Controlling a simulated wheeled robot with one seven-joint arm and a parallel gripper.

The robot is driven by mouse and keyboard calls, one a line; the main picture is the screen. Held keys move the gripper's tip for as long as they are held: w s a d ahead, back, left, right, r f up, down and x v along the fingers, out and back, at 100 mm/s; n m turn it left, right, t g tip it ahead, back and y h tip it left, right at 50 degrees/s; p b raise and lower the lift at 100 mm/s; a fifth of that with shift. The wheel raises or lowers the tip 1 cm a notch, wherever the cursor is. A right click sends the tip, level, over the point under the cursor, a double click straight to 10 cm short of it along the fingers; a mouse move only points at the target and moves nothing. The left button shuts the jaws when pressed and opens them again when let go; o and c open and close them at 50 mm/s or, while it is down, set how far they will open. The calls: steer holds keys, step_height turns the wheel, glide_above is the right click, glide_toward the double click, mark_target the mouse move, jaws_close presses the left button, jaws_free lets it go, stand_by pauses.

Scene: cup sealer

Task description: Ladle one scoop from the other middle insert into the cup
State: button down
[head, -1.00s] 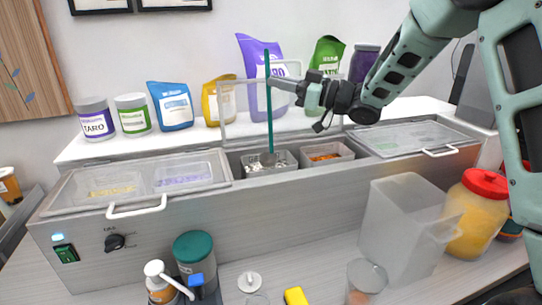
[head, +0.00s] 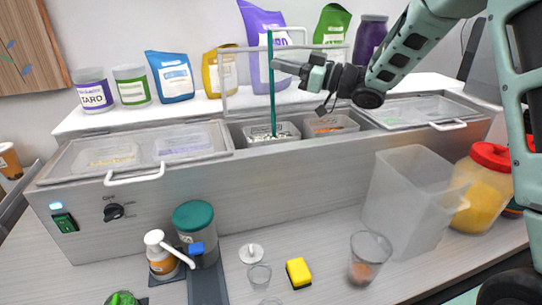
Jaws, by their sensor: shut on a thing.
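My gripper (head: 283,66) is shut on the upper part of the upright green ladle (head: 272,95). The ladle's lower end is down in the left middle insert (head: 285,137), which holds pale contents; its bowl is hidden there. The right middle insert (head: 345,123) holds something orange-red and stands just right of it. A clear cup (head: 371,247) with a little reddish-brown content at its bottom stands on the counter, in front of the station and below the inserts.
The left lid (head: 140,155) and right lid (head: 418,112) of the station are closed; the raised middle lid (head: 232,95) stands behind the ladle. A clear pitcher (head: 405,195), a red-lidded jar (head: 478,195), a yellow sponge (head: 298,272) and a pump bottle (head: 160,255) crowd the counter.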

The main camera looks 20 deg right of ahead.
steer(key=shift+f+b, duration=0.9)
steer(key=shift+f, duration=0.4)
steer(key=shift+r, duration=0.2)
step_height(320, 180, up, 11)
steer(key=p, duration=0.7)
stand_by(0.6)
stand_by(0.9)
